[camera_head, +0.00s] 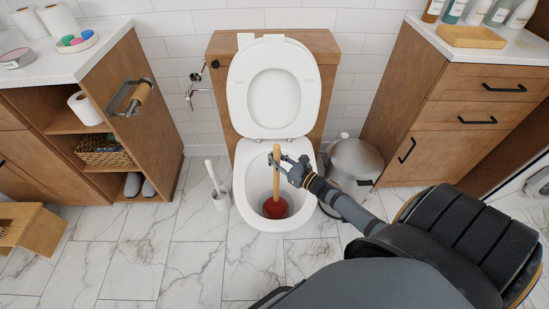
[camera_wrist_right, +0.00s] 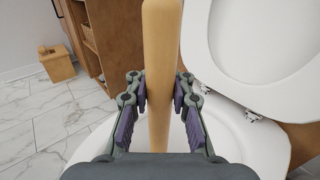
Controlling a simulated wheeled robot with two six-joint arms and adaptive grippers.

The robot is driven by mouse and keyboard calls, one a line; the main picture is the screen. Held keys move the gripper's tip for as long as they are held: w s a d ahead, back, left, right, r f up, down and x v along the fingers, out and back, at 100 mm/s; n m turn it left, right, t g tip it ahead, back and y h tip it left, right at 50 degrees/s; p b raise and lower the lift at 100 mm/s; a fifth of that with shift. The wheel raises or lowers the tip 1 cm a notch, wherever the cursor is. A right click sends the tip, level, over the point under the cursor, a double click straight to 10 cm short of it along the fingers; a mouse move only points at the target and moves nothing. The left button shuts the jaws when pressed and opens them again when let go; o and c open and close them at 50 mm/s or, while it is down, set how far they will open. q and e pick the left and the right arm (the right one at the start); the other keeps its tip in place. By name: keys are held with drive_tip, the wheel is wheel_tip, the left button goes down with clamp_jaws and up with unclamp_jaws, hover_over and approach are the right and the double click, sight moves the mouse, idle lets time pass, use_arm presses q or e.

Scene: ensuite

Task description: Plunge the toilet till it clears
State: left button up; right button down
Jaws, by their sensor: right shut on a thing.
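The white toilet (camera_head: 247,207) stands in the middle of the head view with its lid and seat (camera_head: 273,88) raised. The plunger (camera_head: 276,185) is upright in the bowl, its red rubber cup (camera_head: 275,207) down at the bottom of the bowl. My right gripper (camera_head: 277,161) is shut on the upper part of the wooden handle. In the right wrist view the handle (camera_wrist_right: 160,70) stands between the two fingers of the right gripper (camera_wrist_right: 160,100). The cup is hidden in that view. My left gripper does not show.
A toilet brush in its holder (camera_head: 221,200) stands just left of the toilet. A metal bin (camera_head: 352,163) stands close on the right, beside my right arm. Wooden cabinets flank both sides. A wooden stool (camera_head: 30,228) is at far left. The marble floor in front is clear.

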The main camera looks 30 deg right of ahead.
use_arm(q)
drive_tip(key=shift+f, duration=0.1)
use_arm(e)
drive_tip(key=shift+f, duration=0.15)
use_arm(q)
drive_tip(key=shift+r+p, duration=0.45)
use_arm(e)
drive_tip(key=shift+r, duration=0.55)
drive_tip(key=shift+r, duration=0.25)
wheel_tip(320, 180, up, 6)
drive_tip(key=p, duration=0.6)
wheel_tip(320, 180, up, 5)
drive_tip(key=p, duration=0.4)
drive_tip(key=shift+f, duration=0.15)
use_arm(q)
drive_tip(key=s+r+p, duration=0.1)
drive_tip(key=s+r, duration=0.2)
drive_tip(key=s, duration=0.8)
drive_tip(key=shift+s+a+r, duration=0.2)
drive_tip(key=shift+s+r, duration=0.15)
use_arm(e)
drive_tip(key=shift+r, duration=0.45)
